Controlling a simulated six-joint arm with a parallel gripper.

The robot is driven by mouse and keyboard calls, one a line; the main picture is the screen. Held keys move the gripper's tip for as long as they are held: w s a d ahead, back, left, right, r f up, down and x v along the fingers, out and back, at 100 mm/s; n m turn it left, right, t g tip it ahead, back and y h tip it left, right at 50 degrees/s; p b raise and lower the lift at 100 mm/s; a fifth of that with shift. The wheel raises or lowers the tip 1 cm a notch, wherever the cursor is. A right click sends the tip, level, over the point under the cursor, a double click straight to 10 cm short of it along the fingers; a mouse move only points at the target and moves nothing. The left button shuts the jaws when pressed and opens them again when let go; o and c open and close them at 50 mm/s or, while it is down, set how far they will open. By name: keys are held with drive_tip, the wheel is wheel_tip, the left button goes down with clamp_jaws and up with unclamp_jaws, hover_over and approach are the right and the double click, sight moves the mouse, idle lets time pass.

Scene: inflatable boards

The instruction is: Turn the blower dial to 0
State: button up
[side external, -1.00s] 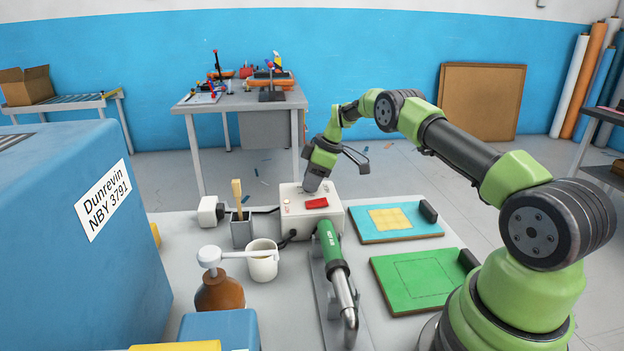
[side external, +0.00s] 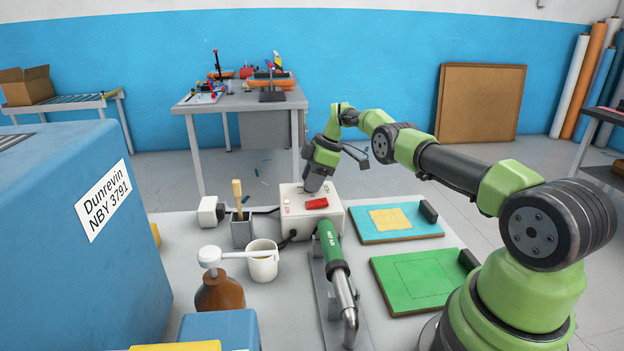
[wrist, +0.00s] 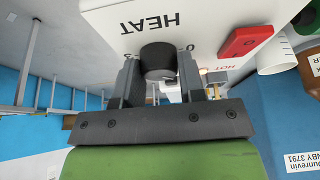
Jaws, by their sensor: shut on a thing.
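The blower's control box (side external: 300,212) is white and stands on the bench, with a red switch (side external: 316,203) on its top. In the wrist view the box face (wrist: 205,18) reads HEAT. My gripper (wrist: 160,70) is shut on the dial, one finger on each side. In the side view my gripper (side external: 313,188) is at the box top and hides the dial. The dial's pointer cannot be made out.
The green hot-air tool (side external: 332,245) lies in front of the box. A brush pot (side external: 242,233), a white mug (side external: 263,268) and a brown bottle (side external: 219,293) stand left. Blue (side external: 375,237) and green (side external: 400,299) boards lie right.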

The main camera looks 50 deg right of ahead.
drive_tip(key=shift+s+d, duration=0.1)
drive_tip(key=o, duration=0.9)
drive_tip(key=shift+m, duration=0.5)
